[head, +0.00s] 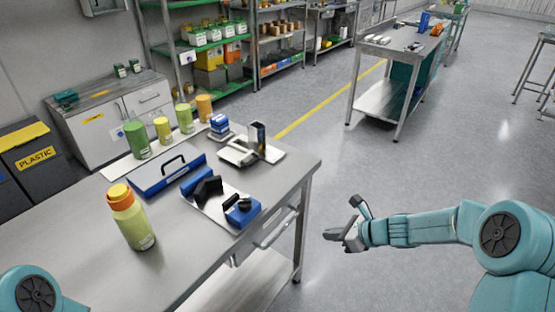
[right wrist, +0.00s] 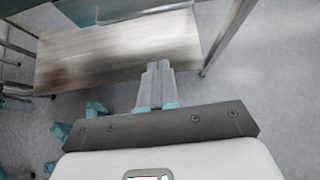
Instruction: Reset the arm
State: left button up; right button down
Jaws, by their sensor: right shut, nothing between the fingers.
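My right arm reaches in from the right in the head view. Its gripper (head: 345,236) hangs over open floor, to the right of the near workbench (head: 90,225) and apart from it. In the right wrist view the two fingers (right wrist: 159,78) lie together with nothing between them. Of my left arm only a teal joint shows at the lower left of the head view, and the left gripper is out of frame.
A green bottle with an orange cap (head: 130,215), a blue toolbox (head: 166,174) and a tray (head: 222,207) with blue and black parts stand on the workbench. A metal cart (head: 385,98) stands farther back. The floor around my right gripper is clear.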

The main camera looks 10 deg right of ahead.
jog(key=s+a+f+n+g, duration=0.5)
jog(key=s+a+f+g, duration=0.1)
jog(key=s+a+f, duration=0.55)
jog(key=s+a+f+n+h, duration=0.1)
jog(key=s+f+n, duration=0.2)
jog(key=s+n, duration=0.5)
jog(key=s+a+f+n+g+h, duration=0.1)
jog(key=s+f+n, duration=0.2)
jog(key=s+n, duration=0.5)
jog(key=n, duration=0.4)
jog(key=shift+a+f+n+h, duration=0.3)
jog(key=shift+a, duration=0.1)
jog(key=shift+w, duration=0.1)
